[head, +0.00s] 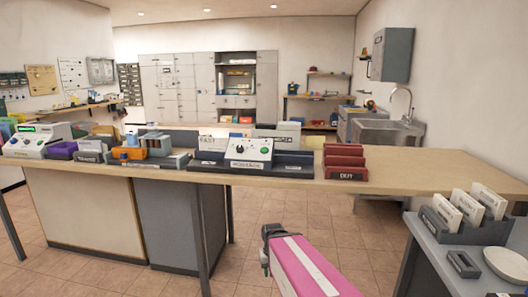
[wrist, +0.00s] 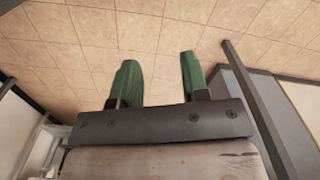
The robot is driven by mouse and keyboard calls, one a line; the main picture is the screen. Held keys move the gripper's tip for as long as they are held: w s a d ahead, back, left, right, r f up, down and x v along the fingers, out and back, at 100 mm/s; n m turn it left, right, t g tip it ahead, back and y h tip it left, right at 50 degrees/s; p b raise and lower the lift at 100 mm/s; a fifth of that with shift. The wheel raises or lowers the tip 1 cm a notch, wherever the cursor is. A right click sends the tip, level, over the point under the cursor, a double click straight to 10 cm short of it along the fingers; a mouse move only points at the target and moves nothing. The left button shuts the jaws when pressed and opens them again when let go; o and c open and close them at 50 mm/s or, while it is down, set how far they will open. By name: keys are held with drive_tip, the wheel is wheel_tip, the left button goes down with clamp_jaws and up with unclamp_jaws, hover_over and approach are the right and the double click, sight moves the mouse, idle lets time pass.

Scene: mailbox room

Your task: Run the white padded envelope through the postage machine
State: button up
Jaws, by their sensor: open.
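The postage machine (head: 248,151), a pale box with a dial and a green button, stands on the long wooden counter, on a dark base. My gripper (wrist: 157,80) shows two green fingers spread apart in the wrist view, with only floor tiles between them. In the head view my pink and white arm is low in front of the counter, apart from the machine. White envelopes (head: 466,212) stand upright in a dark rack on the grey side table at right; I cannot tell which, if any, is the padded one.
Red trays (head: 345,162) stand on the counter right of the machine, with bare wood (head: 430,178) beyond. An orange device (head: 128,153) and another pale machine (head: 38,140) are at left. A white plate (head: 508,263) lies on the side table. Open floor lies before the counter.

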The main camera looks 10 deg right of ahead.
clamp_jaws()
idle(1.6)
